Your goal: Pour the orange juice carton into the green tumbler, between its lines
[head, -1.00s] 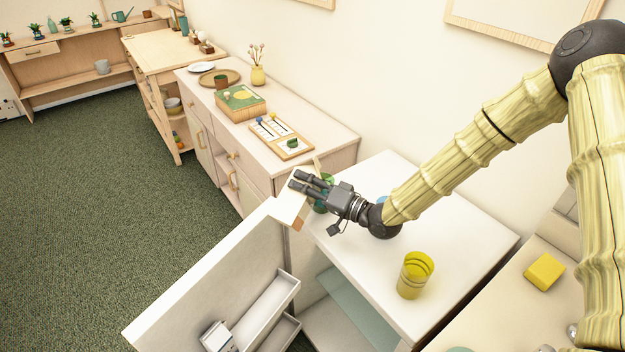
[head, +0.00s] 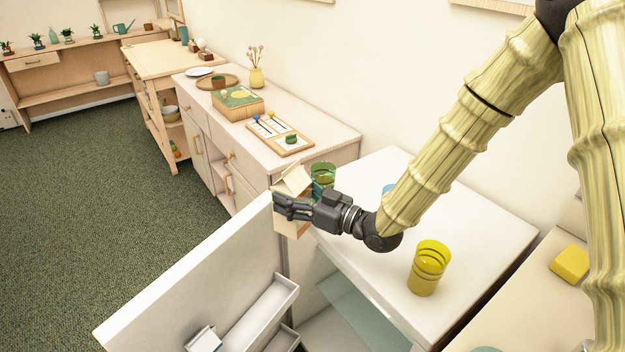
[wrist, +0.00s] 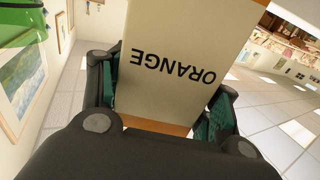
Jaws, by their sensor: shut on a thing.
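The orange juice carton (head: 291,182) is cream with a gabled top and stands about upright in my gripper (head: 284,206) at the far left edge of the white cabinet top. In the wrist view its face (wrist: 185,65) reads ORANGE upside down, between my two fingers. My gripper is shut on the carton. The green tumbler (head: 324,173) stands on the cabinet top just behind and right of the carton, its lower part partly hidden by my gripper. It also shows at the top left of the wrist view (wrist: 22,18). Its juice level and lines cannot be made out.
A yellow tumbler (head: 428,268) stands nearer on the white cabinet top (head: 465,225). A blue thing (head: 389,190) is partly hidden behind my arm. The cabinet's open door (head: 190,280) juts out at the front left. A wooden sideboard (head: 345,138) stands beyond.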

